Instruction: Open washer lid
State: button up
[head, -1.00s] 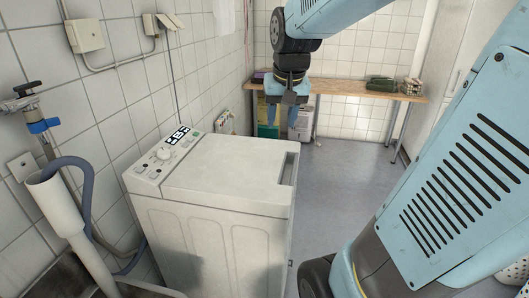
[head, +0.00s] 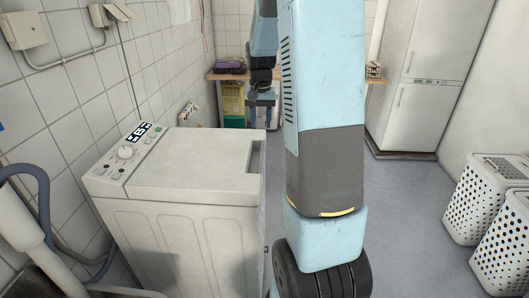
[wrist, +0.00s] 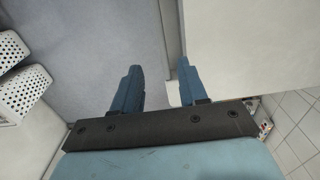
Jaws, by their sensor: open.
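The white top-loading washer (head: 180,235) stands at the left against the tiled wall. Its lid (head: 195,160) lies flat and shut, with a notch-like handle recess (head: 256,156) at its right edge. The left finger is over the floor.
The control panel (head: 128,152) is along the washer's left side. A wooden bench (head: 375,82) stands at the back, a fridge (head: 425,70) at the back right. White perforated baskets (head: 482,195) stand at the right. Grey floor (head: 405,225) is clear between.

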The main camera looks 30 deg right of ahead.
aim_at(261, 155)
notch_tip(261, 155, down, 13)
jog(key=shift+f, duration=0.1)
dwell(0.4)
grip_shut()
dwell(0.4)
